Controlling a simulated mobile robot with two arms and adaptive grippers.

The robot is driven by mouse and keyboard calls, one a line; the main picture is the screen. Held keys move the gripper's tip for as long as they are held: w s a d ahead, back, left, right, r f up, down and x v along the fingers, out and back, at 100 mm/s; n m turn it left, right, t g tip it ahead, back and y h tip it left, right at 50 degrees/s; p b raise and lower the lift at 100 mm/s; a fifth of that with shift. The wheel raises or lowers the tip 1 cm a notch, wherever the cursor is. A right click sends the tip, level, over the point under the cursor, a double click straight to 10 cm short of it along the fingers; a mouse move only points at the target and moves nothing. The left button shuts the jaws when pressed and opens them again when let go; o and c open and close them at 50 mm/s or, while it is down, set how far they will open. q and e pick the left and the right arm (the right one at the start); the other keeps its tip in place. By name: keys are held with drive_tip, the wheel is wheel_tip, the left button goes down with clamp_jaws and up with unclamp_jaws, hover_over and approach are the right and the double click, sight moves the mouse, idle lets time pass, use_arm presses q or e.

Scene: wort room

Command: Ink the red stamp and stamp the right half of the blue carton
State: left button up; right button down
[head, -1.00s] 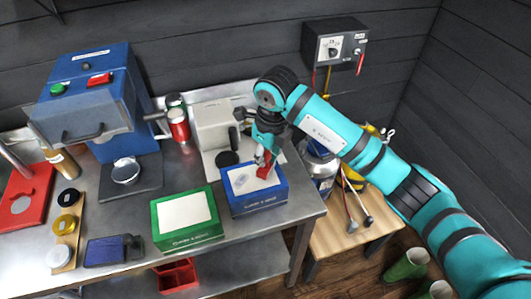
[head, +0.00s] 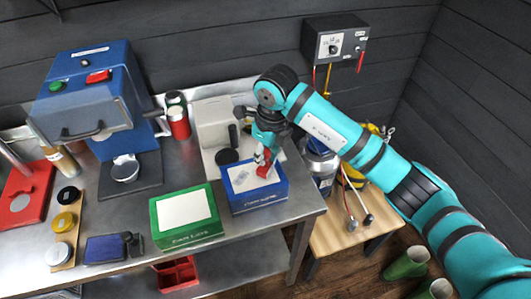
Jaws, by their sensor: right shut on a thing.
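The blue carton (head: 256,204) stands near the right end of the steel bench, with a white label on top. A faint grey mark (head: 240,175) shows on the label's left half. My right gripper (head: 264,160) is shut on the red stamp (head: 264,171) over the right half of the label. The stamp is at or very close to the label; I cannot tell if it touches. What lies under it is hidden. A dark blue ink pad (head: 104,249) lies at the bench's front left. My left gripper is not in view.
A green carton (head: 186,230) stands just left of the blue one. A pale machine (head: 213,124) stands close behind it, and a steel container (head: 322,165) to its right. A blue press (head: 88,100) fills the back left.

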drive_tip(key=shift+s+f+b, duration=0.1)
drive_tip(key=shift+f+b, duration=0.45)
idle(1.7)
drive_tip(key=shift+r, duration=0.15)
wheel_tip(320, 180, up, 2)
drive_tip(key=shift+p, duration=0.55)
drive_tip(key=shift+r+p, duration=1)
drive_tip(key=shift+r, duration=1.55)
